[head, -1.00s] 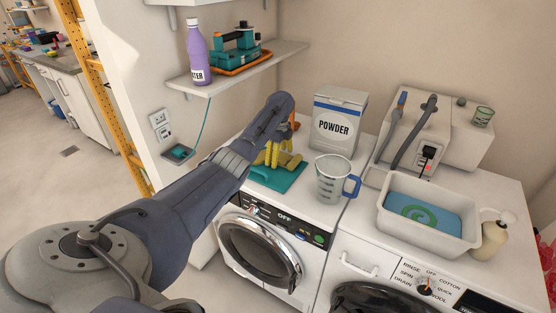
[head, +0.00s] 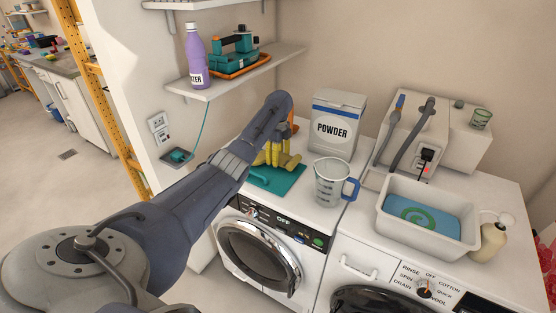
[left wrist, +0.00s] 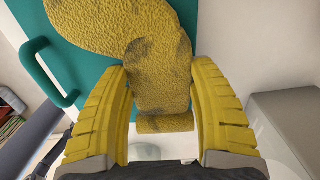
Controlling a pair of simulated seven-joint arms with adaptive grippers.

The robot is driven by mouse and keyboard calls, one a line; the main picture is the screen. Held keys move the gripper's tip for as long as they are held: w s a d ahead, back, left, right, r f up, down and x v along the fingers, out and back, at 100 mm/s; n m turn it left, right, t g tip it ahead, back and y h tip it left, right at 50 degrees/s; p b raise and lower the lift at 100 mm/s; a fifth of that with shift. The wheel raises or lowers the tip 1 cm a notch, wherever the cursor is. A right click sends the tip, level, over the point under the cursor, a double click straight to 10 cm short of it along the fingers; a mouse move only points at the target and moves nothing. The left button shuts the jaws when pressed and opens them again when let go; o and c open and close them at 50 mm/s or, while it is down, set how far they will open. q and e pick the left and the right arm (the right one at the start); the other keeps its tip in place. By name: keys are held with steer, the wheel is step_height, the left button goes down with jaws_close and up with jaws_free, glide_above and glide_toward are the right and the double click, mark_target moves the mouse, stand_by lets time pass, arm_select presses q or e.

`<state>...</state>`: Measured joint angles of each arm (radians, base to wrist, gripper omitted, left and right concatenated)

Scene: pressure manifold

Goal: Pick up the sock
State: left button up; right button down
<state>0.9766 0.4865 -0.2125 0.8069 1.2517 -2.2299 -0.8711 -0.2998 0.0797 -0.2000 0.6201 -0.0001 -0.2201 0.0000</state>
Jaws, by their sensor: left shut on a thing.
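The sock is yellow and rough-textured with grey stains. In the left wrist view the sock (left wrist: 160,75) lies bent over a teal board (left wrist: 80,50), with one part running down between my fingers. In the head view the sock (head: 290,161) shows as a small yellow shape at my gripper, on or just above the teal board (head: 272,182); I cannot tell whether it touches. My left gripper (head: 270,153), with ribbed yellow fingers, is shut on the sock; its fingers also flank the sock in the left wrist view (left wrist: 160,85). My right gripper is not in view.
A POWDER box (head: 337,125) stands behind and right of my gripper, and a clear measuring jug (head: 331,185) close at its right. A white tub (head: 450,235) is further right. A wall shelf (head: 285,62) with a purple bottle (head: 195,55) is behind my arm.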

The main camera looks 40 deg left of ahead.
arm_select(q)
step_height(320, 180, up, 18)
steer(key=d+r, duration=0.1)
steer(key=d, duration=2.7)
steer(key=d+f, duration=0.3)
steer(key=d, duration=1)
steer(key=w+d+f, duration=0.1)
steer(key=d+f, duration=0.3)
steer(key=d, duration=0.9)
steer(key=shift+d, duration=0.4)
steer(key=shift+f, duration=4.45)
